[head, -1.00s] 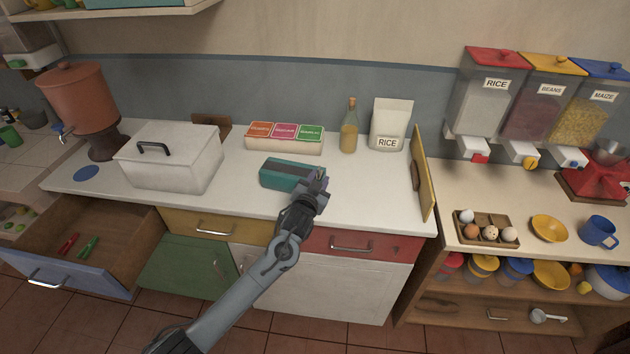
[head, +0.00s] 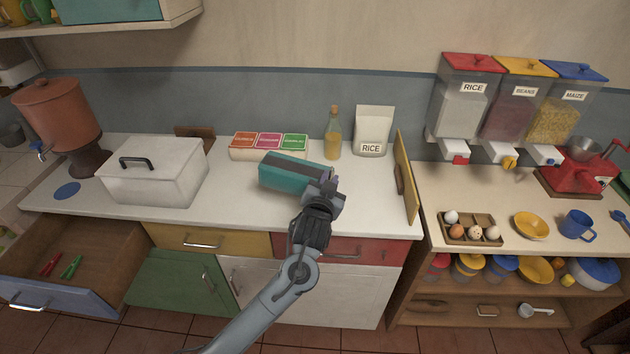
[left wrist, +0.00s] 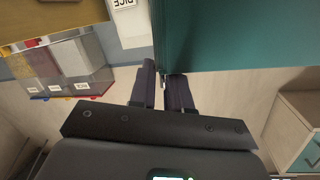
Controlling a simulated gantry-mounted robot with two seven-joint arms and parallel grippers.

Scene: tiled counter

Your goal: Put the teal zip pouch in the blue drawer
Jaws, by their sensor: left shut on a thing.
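The teal zip pouch (head: 290,174) is a soft-looking block with a dark grey band along its top. My left gripper (head: 322,188) is shut on its right end and holds it, seemingly a little above the white counter. In the left wrist view the pouch (left wrist: 235,35) fills the upper right, with its edge between the two fingers (left wrist: 161,85). The blue drawer (head: 65,300) at the lower left is pulled open. Inside it lie a red item (head: 50,265) and a green item (head: 71,267). My right gripper is out of view.
A white lidded box (head: 150,180) stands on the counter (head: 225,195) between the pouch and the drawer side. Behind the pouch are a packet box (head: 268,147), a bottle (head: 333,135) and a rice bag (head: 372,132).

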